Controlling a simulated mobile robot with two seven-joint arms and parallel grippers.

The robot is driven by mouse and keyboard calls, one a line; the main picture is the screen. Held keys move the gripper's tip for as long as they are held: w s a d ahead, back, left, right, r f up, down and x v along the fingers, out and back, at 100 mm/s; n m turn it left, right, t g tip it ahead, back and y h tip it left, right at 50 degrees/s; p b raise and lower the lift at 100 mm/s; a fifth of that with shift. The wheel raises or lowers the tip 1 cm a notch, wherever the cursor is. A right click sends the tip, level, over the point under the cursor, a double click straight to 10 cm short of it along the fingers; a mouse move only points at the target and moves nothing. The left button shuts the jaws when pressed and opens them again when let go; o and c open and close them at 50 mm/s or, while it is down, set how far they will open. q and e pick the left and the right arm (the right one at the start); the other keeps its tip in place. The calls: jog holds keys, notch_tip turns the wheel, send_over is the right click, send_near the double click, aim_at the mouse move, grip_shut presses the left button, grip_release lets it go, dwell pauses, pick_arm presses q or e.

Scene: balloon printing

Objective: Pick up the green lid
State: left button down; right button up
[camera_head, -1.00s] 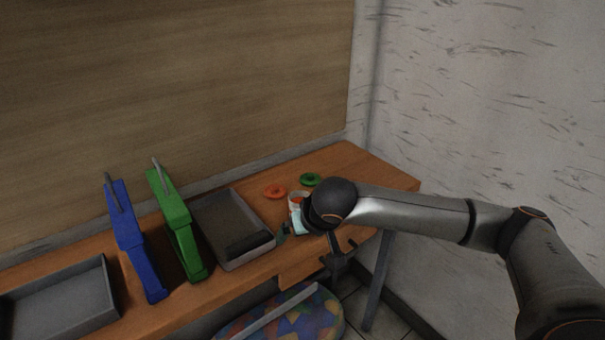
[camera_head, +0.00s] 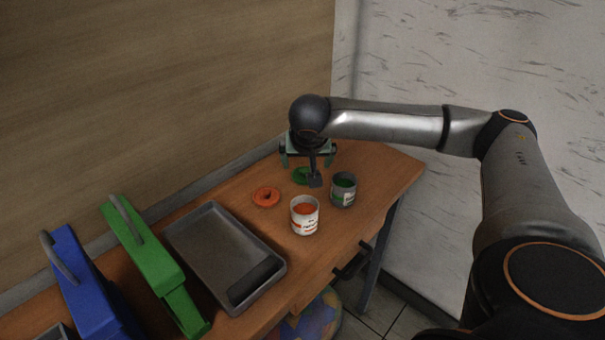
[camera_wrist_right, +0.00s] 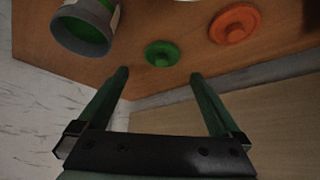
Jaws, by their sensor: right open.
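The green lid (camera_head: 300,175) lies on the wooden table, partly hidden behind my right gripper in the head view. In the right wrist view the green lid (camera_wrist_right: 162,54) lies flat with a raised knob, just beyond the fingertips and between their lines. My right gripper (camera_wrist_right: 158,76) is open and empty, its two fingers spread wide; it also shows above the lid in the head view (camera_head: 308,160). It appears apart from the lid. My left gripper is not in view.
An orange lid (camera_head: 266,197) lies left of the green one. A can with orange paint (camera_head: 305,217) and a can with green paint (camera_head: 343,190) stand nearby. A grey tray (camera_head: 184,240), a green tool (camera_head: 150,262) and a blue tool (camera_head: 82,285) are further left.

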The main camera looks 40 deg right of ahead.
aim_at(304, 170)
jog(key=shift+w+r+x, duration=0.1)
jog(key=shift+w+x, duration=0.05)
jog(key=shift+x, duration=1.65)
jog(key=shift+w+r+x, duration=0.1)
jog(key=shift+w+x, duration=0.1)
jog(key=shift+x, duration=1.55)
jog(key=shift+d, duration=0.1)
jog(key=shift+c, duration=0.4)
jog(key=c, duration=1)
